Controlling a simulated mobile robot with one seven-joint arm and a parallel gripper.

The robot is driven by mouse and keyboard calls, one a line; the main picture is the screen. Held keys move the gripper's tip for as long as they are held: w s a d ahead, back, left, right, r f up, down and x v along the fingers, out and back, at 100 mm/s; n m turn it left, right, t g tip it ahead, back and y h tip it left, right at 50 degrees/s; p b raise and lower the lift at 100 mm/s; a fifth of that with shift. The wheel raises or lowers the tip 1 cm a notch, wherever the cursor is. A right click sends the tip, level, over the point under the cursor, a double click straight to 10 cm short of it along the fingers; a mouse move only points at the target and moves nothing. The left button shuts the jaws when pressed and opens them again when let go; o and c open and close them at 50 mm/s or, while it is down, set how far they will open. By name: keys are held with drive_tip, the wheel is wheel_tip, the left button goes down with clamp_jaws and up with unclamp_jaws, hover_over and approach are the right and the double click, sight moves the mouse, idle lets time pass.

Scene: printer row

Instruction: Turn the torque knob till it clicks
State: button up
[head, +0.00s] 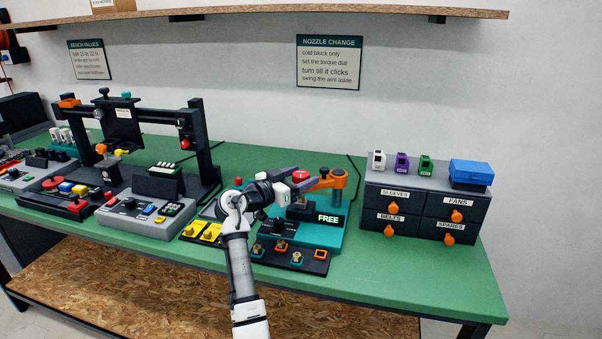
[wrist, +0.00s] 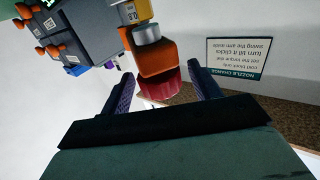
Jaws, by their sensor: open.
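The red torque knob (head: 301,176) sits on the end of an orange swing arm (head: 336,178) on the teal nozzle station (head: 325,240). The wrist view shows the red knob (wrist: 158,84) under the orange arm (wrist: 155,58). My gripper (head: 305,180) is open at the knob, its purple fingers on either side. In the wrist view my gripper (wrist: 163,86) has one finger left and one right of the knob, with gaps visible; contact is not clear. The station display (head: 328,219) reads FREE. My wrist hides part of the station.
A dark tray with several nozzles (head: 290,262) lies in front of the station. A drawer unit (head: 428,203) stands to the right, with a blue box (head: 470,174) on top. A grey control box (head: 145,212) and a black gantry stand left. The green bench is clear at the front right.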

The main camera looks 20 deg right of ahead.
drive_tip(key=shift+w+d, duration=0.15)
drive_tip(key=shift+d, duration=0.15)
drive_tip(key=c, duration=1)
drive_tip(key=shift+o, duration=0.2)
drive_tip(key=shift+b, duration=0.3)
drive_tip(key=m+g+b, duration=0.1)
drive_tip(key=b, duration=0.1)
drive_tip(key=m+g+h+b, duration=0.1)
drive_tip(key=g+b, duration=0.1)
drive_tip(key=shift+f, duration=0.3)
drive_tip(key=m+g+b, duration=0.1)
drive_tip(key=g, duration=0.1)
drive_tip(key=m+g+b, duration=0.1)
drive_tip(key=g, duration=0.1)
drive_tip(key=shift+r+m, duration=0.3)
drive_tip(key=shift+m+g+b, duration=0.3)
drive_tip(key=shift+m+g, duration=0.5)
drive_tip(key=shift+g, duration=0.5)
drive_tip(key=shift+m+g, duration=0.5)
drive_tip(key=shift+g, duration=0.3)
